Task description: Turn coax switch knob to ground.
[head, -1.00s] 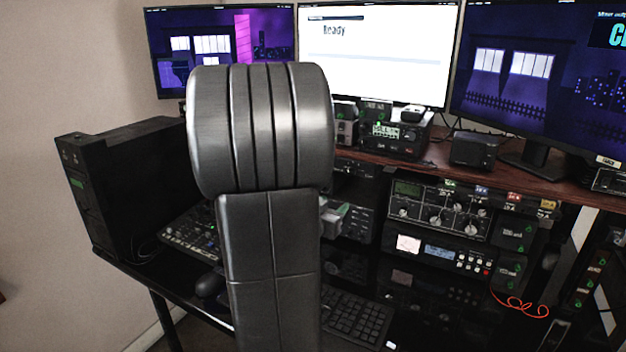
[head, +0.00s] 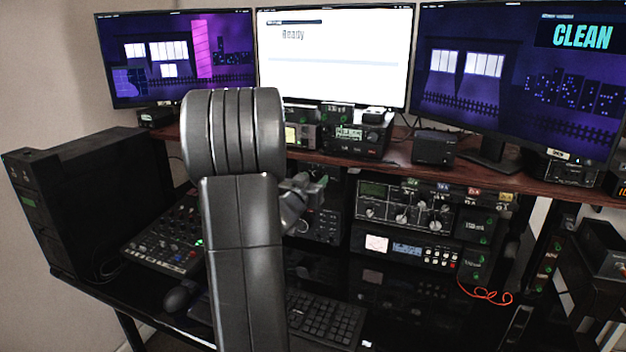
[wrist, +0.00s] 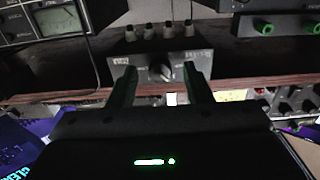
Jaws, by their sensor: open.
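In the wrist view a small dark grey switch box (wrist: 130,66) sits ahead of my gripper (wrist: 160,82), with several connectors along its top edge in the picture. Its round knob (wrist: 160,69) faces the camera, between the two fingers in the picture. A pale mark shows at the knob's lower right; the labels around it are too small to read. My gripper is open, one finger on each side of the knob, and no contact is visible. In the head view my arm hides most of the gripper, and I cannot make out the switch box there.
The rack holds a radio with several knobs (head: 407,207) and a unit with a lit display (head: 405,249). Monitors (head: 333,58) stand on the wooden shelf (head: 400,160). A mixer (head: 165,242), a keyboard (head: 325,318) and a red cable (head: 487,295) are lower down.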

